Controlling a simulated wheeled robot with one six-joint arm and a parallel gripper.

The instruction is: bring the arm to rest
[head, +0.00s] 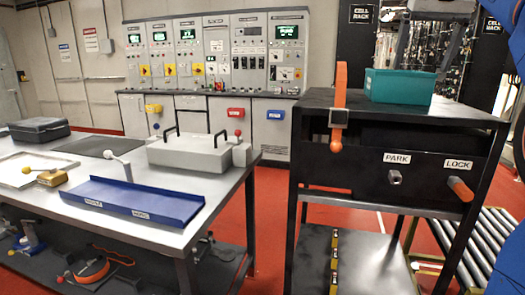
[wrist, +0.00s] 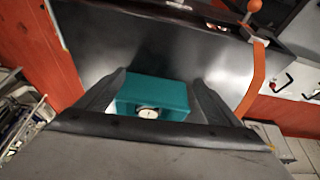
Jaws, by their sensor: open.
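My gripper (head: 423,62) is at the upper right of the head view, pointing down over the black stand. It is open, and its two dark fingers also show in the wrist view (wrist: 159,76). A teal box (head: 399,86) sits on the stand's top. In the wrist view the teal box (wrist: 152,92) appears between the spread fingers, with a small round white dial on it. I cannot tell whether either finger touches the box. The rest of my blue arm shows only in part at the right edge.
The black stand (head: 450,113) has an orange strap (head: 341,100) and an orange-handled knob (head: 460,188) at its front. A workbench (head: 110,175) with a blue tray (head: 134,203) and a grey handled case (head: 188,152) stands left. Red floor lies between.

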